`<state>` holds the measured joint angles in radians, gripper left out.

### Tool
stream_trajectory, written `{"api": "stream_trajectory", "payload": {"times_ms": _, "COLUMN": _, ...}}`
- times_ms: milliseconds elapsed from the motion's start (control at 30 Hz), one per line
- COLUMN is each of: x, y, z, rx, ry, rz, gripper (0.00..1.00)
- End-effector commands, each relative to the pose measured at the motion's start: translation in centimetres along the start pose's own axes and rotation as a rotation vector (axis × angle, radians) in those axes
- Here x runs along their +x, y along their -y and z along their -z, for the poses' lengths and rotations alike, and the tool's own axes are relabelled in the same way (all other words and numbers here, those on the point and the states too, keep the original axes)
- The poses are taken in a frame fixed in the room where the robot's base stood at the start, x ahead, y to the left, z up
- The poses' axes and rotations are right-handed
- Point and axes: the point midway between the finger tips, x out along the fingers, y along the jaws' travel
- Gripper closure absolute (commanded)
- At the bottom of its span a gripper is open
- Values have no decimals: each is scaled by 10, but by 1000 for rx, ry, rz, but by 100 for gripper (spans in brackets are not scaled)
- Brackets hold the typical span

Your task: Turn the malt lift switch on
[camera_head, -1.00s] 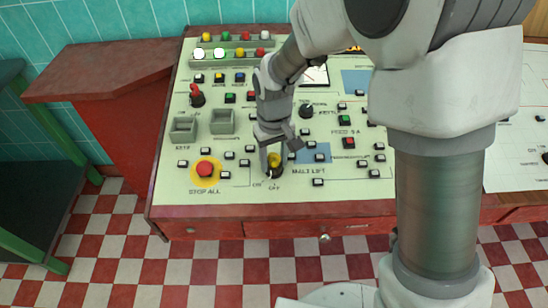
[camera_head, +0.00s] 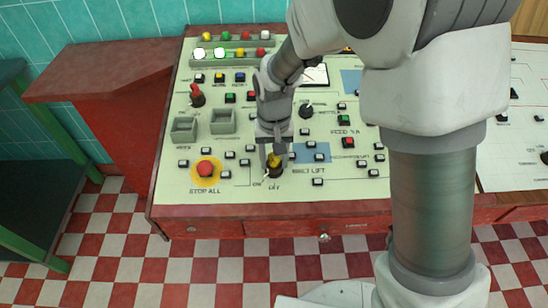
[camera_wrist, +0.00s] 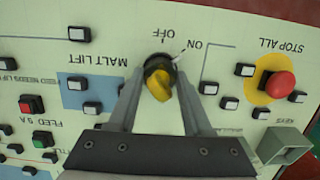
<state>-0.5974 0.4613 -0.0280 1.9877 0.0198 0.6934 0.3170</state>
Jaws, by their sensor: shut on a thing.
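The malt lift switch (camera_wrist: 158,78) is a black round base with a yellow handle, beside the MALT LIFT label in the wrist view. A thin white pointer at its base slants between the OFF and ON marks, towards ON. In the head view the switch (camera_head: 275,170) is near the front edge of the panel. My gripper (camera_wrist: 160,83) reaches down over it, one finger on each side of the yellow handle, and is shut on it. In the head view my gripper (camera_head: 275,157) partly covers the handle.
A red STOP ALL button (camera_head: 205,169) on a yellow disc is left of the switch. A blue patch (camera_head: 310,153) and several small white-topped buttons are close by. Two grey trays stand behind, with a red lever (camera_head: 196,95) further back.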

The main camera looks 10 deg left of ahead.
Motion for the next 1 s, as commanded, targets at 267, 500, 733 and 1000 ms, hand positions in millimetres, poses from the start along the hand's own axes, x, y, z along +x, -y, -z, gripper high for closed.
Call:
{"api": "stream_trajectory", "payload": {"times_ms": 267, "x": -1, "y": 0, "z": 1, "rx": 19, "ry": -3, "rz": 1, "gripper": 100}}
{"api": "stream_trajectory", "payload": {"times_ms": 500, "x": -1, "y": 0, "z": 1, "rx": 20, "ry": -3, "rz": 1, "gripper": 100}}
{"api": "stream_trajectory", "payload": {"times_ms": 733, "x": -1, "y": 0, "z": 1, "rx": 20, "ry": -2, "rz": 1, "gripper": 27}}
{"api": "stream_trajectory", "payload": {"times_ms": 1000, "x": 0, "y": 0, "z": 0, "rx": 19, "ry": -1, "rz": 0, "gripper": 21}}
